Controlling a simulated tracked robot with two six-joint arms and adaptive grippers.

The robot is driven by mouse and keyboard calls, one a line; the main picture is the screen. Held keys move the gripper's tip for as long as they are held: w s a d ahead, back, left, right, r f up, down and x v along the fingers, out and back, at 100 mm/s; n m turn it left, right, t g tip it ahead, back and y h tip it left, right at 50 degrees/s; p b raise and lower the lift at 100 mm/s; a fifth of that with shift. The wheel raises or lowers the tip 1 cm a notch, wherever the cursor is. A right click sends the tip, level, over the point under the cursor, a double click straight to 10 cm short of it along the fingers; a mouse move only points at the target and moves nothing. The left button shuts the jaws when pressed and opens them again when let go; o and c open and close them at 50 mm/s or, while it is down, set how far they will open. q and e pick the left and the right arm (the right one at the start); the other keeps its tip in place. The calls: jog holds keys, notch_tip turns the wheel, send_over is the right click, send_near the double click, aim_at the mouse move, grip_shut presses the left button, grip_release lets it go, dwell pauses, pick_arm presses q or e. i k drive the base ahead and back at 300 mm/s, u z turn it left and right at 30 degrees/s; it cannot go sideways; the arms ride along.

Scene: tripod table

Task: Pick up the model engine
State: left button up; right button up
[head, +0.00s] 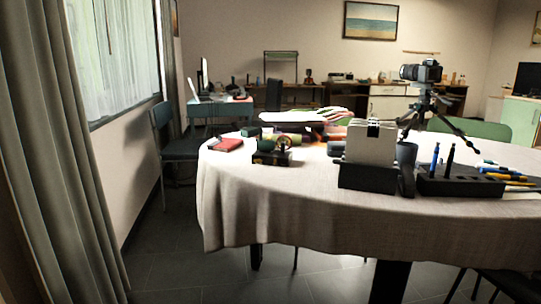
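What looks like the model engine (271,157), a small dark block with a brass-coloured round part on top, stands near the front left edge of the round table (290,206). It is small in the picture, so its details are hard to tell. Neither of my grippers shows in the head view.
Right of the engine stand a pale box in a black holder (369,145) and a black pen organiser (458,184) with pens. A camera on a tripod (421,75) rises behind them. A blue chair (177,147) is at left; a grey curtain (55,150) hangs far left.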

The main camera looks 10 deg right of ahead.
aim_at(265, 151)
jog(key=i, duration=0.95)
